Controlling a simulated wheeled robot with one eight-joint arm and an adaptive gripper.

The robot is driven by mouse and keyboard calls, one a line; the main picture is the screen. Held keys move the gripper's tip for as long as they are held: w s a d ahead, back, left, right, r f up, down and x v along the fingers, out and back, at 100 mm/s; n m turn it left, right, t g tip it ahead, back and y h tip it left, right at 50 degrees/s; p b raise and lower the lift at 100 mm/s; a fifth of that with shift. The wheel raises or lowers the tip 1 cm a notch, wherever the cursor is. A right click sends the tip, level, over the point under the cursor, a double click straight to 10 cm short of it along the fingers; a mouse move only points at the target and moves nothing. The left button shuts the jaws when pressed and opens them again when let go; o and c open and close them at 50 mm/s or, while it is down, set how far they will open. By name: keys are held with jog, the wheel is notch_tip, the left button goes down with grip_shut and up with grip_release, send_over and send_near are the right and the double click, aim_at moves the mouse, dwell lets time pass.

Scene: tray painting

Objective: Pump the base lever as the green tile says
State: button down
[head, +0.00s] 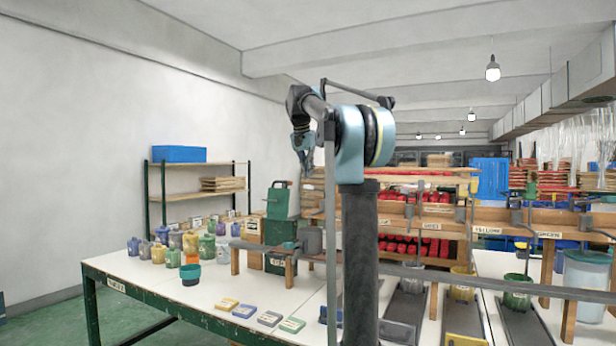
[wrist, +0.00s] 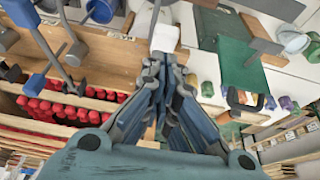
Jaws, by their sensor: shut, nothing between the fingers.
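I cannot tell for sure which part is the base lever. My gripper (head: 307,174) hangs, shut and empty, in the air above and right of the dispenser. In the wrist view its fingers (wrist: 165,57) are together, with a white object (wrist: 166,36) beyond the tips.
A wooden rack (head: 480,218) with several levers and cups runs to the right. Red items fill shelves behind it. The table's front left is clear.

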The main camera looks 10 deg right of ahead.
jog(key=shift+f, duration=0.15)
dwell(0.3)
jog(key=shift+f, duration=5.1)
jog(key=shift+r, duration=5.3)
